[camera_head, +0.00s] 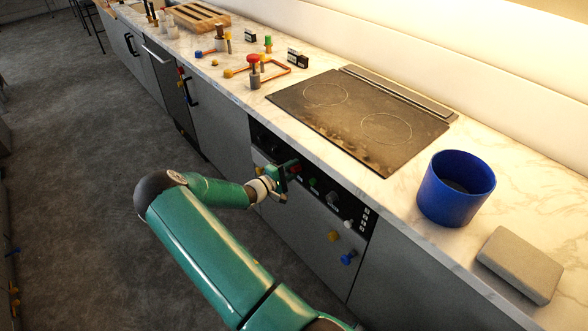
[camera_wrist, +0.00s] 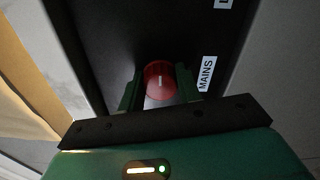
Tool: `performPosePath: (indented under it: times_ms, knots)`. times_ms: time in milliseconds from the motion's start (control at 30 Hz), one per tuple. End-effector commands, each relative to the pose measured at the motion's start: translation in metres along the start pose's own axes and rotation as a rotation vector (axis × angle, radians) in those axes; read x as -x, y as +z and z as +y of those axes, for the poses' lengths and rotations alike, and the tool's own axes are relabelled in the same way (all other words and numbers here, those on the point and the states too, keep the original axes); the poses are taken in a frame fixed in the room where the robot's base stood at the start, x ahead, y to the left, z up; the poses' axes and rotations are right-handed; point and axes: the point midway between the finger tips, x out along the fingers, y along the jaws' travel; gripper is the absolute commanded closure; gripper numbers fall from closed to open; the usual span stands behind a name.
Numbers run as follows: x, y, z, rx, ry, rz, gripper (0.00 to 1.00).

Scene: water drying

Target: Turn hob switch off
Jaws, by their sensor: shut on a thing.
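A red round knob (camera_wrist: 158,80) with a white line on its face sits on a black panel (camera_wrist: 110,38). A white label reading MAINS (camera_wrist: 206,75) is beside it. My gripper (camera_wrist: 158,88) is shut on the red knob, with one green finger on each side. In the head view my gripper (camera_head: 287,178) is at the black control panel (camera_head: 350,207) on the counter front, below the black hob (camera_head: 350,112). The red knob (camera_head: 296,169) shows just past my fingers. No label in view names a hob switch; a second label is cut off.
A green knob (camera_head: 313,182) and paler knobs are along the panel to the right. Yellow (camera_head: 333,236) and blue (camera_head: 348,257) knobs stick out below. A blue pot (camera_head: 455,190) and grey block (camera_head: 520,264) stand on the counter.

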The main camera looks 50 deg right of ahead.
Motion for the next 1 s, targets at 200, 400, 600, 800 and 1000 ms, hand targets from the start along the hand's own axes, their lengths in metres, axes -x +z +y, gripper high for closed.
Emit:
performPosePath:
  times_ms: [200, 400, 600, 800, 1000]
  knots:
    - [0.0012, -0.0011, 0.0001, -0.019, 0.0, 0.002, 0.89]
    - [0.0012, -0.0012, 0.0001, -0.02, -0.001, 0.002, 0.89]
    - [0.001, -0.001, 0.0001, -0.019, 0.0, 0.002, 0.45]
    - [0.0005, -0.0006, 0.0, -0.018, 0.0, 0.001, 0.45]
    - [0.0072, -0.0007, 0.0, -0.017, 0.0, 0.002, 0.45]
